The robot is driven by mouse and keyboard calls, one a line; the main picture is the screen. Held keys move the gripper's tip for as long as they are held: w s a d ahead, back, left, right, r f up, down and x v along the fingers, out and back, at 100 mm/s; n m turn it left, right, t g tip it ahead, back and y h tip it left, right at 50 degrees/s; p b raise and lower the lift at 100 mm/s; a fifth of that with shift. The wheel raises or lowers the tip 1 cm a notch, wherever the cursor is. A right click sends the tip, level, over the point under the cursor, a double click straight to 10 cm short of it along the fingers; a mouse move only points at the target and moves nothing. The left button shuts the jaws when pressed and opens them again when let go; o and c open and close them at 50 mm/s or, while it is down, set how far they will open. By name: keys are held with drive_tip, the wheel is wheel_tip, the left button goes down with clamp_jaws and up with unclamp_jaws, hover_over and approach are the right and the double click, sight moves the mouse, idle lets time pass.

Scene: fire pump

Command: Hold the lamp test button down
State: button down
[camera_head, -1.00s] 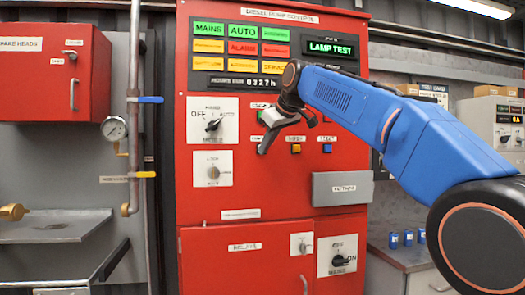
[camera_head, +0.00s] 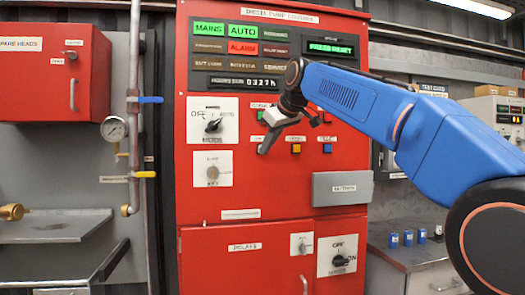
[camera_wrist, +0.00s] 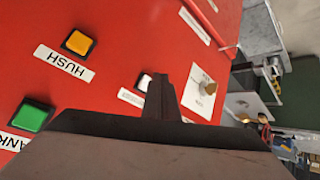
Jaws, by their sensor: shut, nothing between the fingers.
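My gripper (camera_head: 263,151) is shut and empty, its tip in front of the lower button row on the red panel (camera_head: 215,275). In the wrist view, the closed fingers (camera_wrist: 160,88) are beside a small pale button (camera_wrist: 143,80), which they partly hide. Its label (camera_wrist: 130,97) is mostly covered, so I cannot read it. Whether the tip touches the button is not clear. On the panel, the MAINS (camera_head: 208,29), AUTO (camera_head: 243,30) and ALARM (camera_head: 242,47) lamps are lit and the others are dark. The green display (camera_head: 330,49) seems to read PRESS RESET.
An orange HUSH button (camera_wrist: 78,42) and a green button (camera_wrist: 33,115) are close by. Rotary switches (camera_head: 213,124) are left of my gripper. A grey box (camera_head: 342,188) sticks out below right. Pipes (camera_head: 134,90) stand at the left.

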drive_tip(key=s, duration=0.2)
drive_tip(key=s+d, duration=0.1)
drive_tip(key=s, duration=0.2)
drive_tip(key=shift+d, duration=0.15)
idle(0.4)
drive_tip(key=shift+w, duration=0.1)
drive_tip(key=s+d+f+m+g+h, duration=0.1)
drive_tip(key=s+d+f+m+h, duration=0.15)
drive_tip(key=s+d+f, duration=0.7)
drive_tip(key=s+d+f+m+h, duration=0.1)
drive_tip(key=s+d+f+m, duration=0.2)
drive_tip(key=s+d+f, duration=0.65)
drive_tip(key=s+d+f+m, duration=0.1)
drive_tip(key=s+d+f, duration=0.3)
drive_tip(key=f, duration=0.5)
drive_tip(key=s+d+f+m+g+h, duration=0.1)
drive_tip(key=s+d+f, duration=0.3)
drive_tip(key=s+f, duration=0.4)
drive_tip(key=s+d+f+m+g, duration=0.1)
drive_tip(key=s+d+f+m, duration=0.2)
drive_tip(key=s+f, duration=0.4)
wheel_tip(320, 180, down, 5)
drive_tip(key=shift+d+r+h, duration=0.15)
drive_tip(key=shift+d+h, duration=0.2)
drive_tip(key=shift+d, duration=0.45)
